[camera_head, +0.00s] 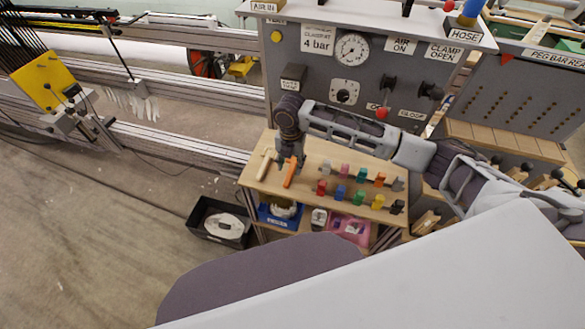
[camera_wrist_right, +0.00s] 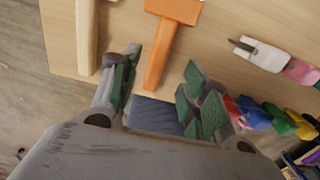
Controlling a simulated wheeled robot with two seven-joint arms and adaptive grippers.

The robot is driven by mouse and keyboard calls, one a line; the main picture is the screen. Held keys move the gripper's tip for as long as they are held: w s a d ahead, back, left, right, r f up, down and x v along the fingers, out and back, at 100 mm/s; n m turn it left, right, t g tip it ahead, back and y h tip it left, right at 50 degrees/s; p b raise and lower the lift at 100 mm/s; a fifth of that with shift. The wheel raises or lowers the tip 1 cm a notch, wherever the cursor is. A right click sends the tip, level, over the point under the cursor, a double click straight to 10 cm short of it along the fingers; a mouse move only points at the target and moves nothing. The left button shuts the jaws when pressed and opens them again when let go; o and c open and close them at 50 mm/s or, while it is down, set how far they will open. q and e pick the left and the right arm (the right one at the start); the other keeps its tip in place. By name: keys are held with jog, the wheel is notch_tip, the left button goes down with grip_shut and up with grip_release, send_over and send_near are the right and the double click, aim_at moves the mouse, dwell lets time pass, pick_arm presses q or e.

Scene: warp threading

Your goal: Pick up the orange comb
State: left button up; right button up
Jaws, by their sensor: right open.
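The orange comb (camera_head: 289,173) lies on the wooden table near its left end. In the right wrist view the comb (camera_wrist_right: 158,58) has a wide head at the top and a narrow handle pointing toward my fingers. My right gripper (camera_head: 290,157) is above the comb in the head view, covering part of it. In the right wrist view my right gripper (camera_wrist_right: 160,90) is open, with green-padded fingers on either side of the handle's lower end. Nothing is seen held, and whether the fingers touch the comb cannot be told. My left gripper is not in view.
A pale wooden tool (camera_head: 265,163) lies just left of the comb. Several coloured pieces (camera_head: 361,197) stand in rows to the right on the table (camera_head: 318,205). A grey control panel (camera_head: 365,75) rises behind. A black bin (camera_head: 222,222) sits on the floor.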

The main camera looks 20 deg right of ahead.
aim_at(290, 172)
jog(key=shift+w+f, duration=0.1)
jog(key=shift+f, duration=0.4)
notch_tip(290, 172, down, 4)
jog(key=shift+w, duration=0.15)
jog(key=shift+f, duration=0.1)
jog(key=c, duration=1)
grip_shut()
jog(key=shift+r, duration=0.65)
notch_tip(290, 172, up, 7)
jog(key=shift+f, duration=0.1)
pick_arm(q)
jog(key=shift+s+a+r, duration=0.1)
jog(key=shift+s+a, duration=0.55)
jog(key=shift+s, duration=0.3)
pick_arm(e)
jog(key=shift+r, duration=0.95)
